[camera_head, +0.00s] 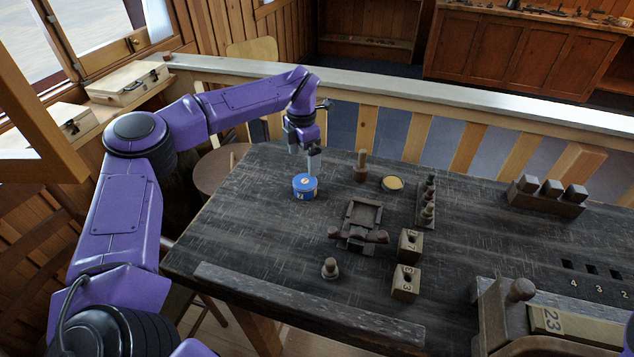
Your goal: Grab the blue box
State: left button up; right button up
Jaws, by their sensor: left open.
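The blue box (305,188) is a small round blue tin with an orange and white mark on its lid. It stands upright near the left back part of the dark wooden table (230,240). My left gripper (312,167) is open and points down just above the blue box, at its back right edge. I cannot tell whether its fingers touch the box. My right gripper is not in view.
Close by stand a wooden peg (361,166) and a round yellow-topped dish (392,183). A small wooden tray (362,213), a spool (329,268) and numbered blocks (409,243) lie nearer. A railing (400,95) runs behind the table.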

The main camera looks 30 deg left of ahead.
aim_at(305, 181)
pick_arm(q)
jog(key=f, duration=0.1)
jog(key=s+f, duration=0.1)
jog(key=f+p, duration=0.1)
jog(key=shift+s+f, duration=0.25)
jog(key=shift+s, duration=0.1)
jog(key=shift+s+f, duration=0.15)
jog(key=shift+f, duration=0.1)
jog(key=f, duration=0.1)
jog(key=w+f+p, duration=0.1)
jog(key=f, duration=0.1)
jog(key=f+p, duration=0.1)
jog(key=f, duration=0.1)
jog(key=shift+w+d, duration=0.3)
jog(key=shift+w, duration=0.1)
jog(key=shift+a+f, duration=0.1)
jog(key=shift+f, duration=0.25)
jog(key=shift+s+r, duration=0.1)
jog(key=shift+s, duration=0.2)
jog(key=shift+w, duration=0.1)
jog(key=c, duration=1.1)
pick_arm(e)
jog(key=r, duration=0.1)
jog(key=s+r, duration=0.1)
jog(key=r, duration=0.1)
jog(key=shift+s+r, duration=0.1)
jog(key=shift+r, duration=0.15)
